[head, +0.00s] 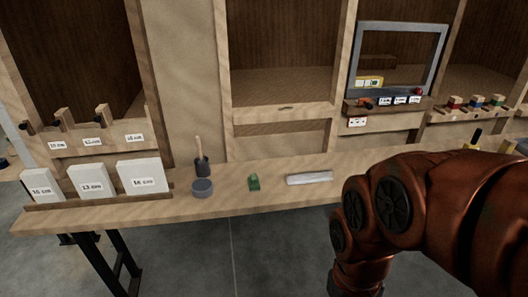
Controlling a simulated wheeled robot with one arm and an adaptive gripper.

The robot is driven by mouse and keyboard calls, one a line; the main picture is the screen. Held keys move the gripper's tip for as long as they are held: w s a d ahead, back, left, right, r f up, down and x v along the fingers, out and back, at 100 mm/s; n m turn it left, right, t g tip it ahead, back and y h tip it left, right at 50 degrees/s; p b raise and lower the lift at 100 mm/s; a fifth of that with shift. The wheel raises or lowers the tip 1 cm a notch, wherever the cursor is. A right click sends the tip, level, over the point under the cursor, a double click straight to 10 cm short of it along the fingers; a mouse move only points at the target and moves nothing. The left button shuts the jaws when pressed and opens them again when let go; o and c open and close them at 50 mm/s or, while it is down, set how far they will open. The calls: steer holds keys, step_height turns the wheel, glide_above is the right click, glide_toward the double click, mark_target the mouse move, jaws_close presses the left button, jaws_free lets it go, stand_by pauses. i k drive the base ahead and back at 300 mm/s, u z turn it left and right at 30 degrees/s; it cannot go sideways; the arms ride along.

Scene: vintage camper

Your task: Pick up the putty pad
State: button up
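I cannot tell for sure which thing is the putty pad. Three small things lie in a row on the wooden bench (110,212): a dark grey round tin or puck (202,188), a small green block (254,183) and a pale grey long bar or roll (309,178). They stand apart from each other. My copper-coloured arm fills the lower right and covers part of the bench there. My gripper is not in view.
A wooden-handled tool with a black end (202,165) stands behind the tin. White labelled blocks (88,182) stand at the bench's left. A grey window frame (398,60) and small labelled parts are at the back right. Bare bench lies between the small things.

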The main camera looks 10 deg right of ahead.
mark_target(254, 185)
steer(key=z, duration=0.05)
steer(key=k, duration=0.5)
steer(key=u, duration=0.9)
steer(key=i, duration=1.8)
steer(key=z, duration=0.2)
